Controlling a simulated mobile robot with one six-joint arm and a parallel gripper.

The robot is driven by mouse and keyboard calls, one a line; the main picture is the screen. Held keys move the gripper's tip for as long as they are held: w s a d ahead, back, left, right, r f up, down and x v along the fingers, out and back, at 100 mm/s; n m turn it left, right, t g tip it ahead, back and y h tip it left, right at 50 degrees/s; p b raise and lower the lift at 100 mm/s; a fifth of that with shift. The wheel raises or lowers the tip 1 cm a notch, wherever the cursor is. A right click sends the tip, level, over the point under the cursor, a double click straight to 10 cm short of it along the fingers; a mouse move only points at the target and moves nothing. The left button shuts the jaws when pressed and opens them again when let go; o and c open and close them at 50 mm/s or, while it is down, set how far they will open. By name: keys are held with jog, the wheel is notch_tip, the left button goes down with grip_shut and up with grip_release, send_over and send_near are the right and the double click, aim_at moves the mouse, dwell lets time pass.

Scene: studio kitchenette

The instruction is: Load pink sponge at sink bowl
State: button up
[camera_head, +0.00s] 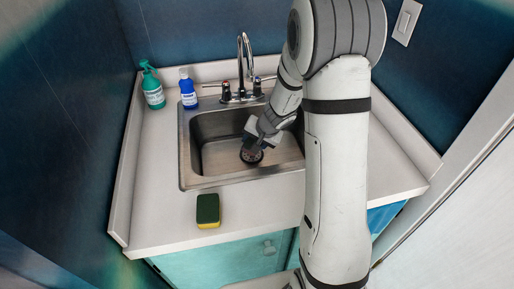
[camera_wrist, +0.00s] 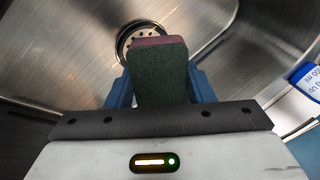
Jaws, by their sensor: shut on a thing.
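The pink sponge (camera_wrist: 158,75) has a dark green scouring face and a thin pink edge. In the wrist view it stands out between the two blue fingers of my gripper (camera_wrist: 160,92), which is shut on it. In the head view my gripper (camera_head: 256,143) points down inside the steel sink bowl (camera_head: 217,160), over the drain area. The sink bowl's metal wall and floor (camera_wrist: 65,50) fill much of the wrist view. The sponge is hard to make out in the head view, and I cannot tell whether it touches the bowl floor.
A second sponge, yellow and green (camera_head: 208,210), lies on the counter in front of the sink. A green spray bottle (camera_head: 153,88) and a blue bottle (camera_head: 188,90) stand at the back left. The faucet (camera_head: 243,70) rises behind the bowl. The left counter is mostly clear.

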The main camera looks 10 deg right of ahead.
notch_tip(320, 180, up, 12)
jog(key=p, duration=0.8)
jog(key=shift+p, duration=0.4)
jog(key=shift+f, duration=0.1)
dwell(1.8)
notch_tip(320, 180, up, 4)
jog(key=p, duration=0.3)
dwell(0.6)
jog(key=shift+f, duration=0.15)
